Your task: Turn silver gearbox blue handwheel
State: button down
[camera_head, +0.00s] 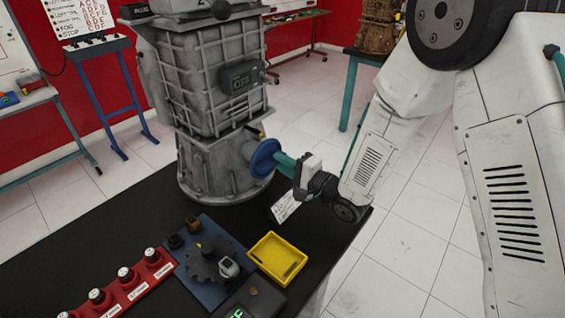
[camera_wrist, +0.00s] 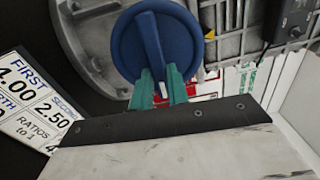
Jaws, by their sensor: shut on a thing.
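The silver gearbox (camera_head: 215,100) stands upright on the black table in the head view. Its blue handwheel (camera_head: 265,158) faces right, low on the gearbox side. In the wrist view the handwheel (camera_wrist: 180,45) is a blue disc with a raised bar across its middle. My gripper (camera_head: 284,161) reaches the handwheel from the right. In the wrist view its two green fingers (camera_wrist: 160,85) are closed on the lower end of the bar. The fingertips hide part of the bar.
A yellow tray (camera_head: 277,260), a blue base with a dark gear (camera_head: 207,262) and a red rack of several knobs (camera_head: 122,282) lie on the black table (camera_head: 130,225). A ratio card (camera_wrist: 35,105) lies below the handwheel. A yellow pointer (camera_wrist: 210,35) is beside the wheel.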

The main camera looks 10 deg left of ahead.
jog(key=shift+f+m, duration=0.15)
jog(key=shift+m, duration=0.75)
jog(key=c, duration=1.4)
grip_release()
jog(key=shift+o, duration=0.2)
jog(key=v, duration=0.8)
jog(key=shift+w, duration=0.15)
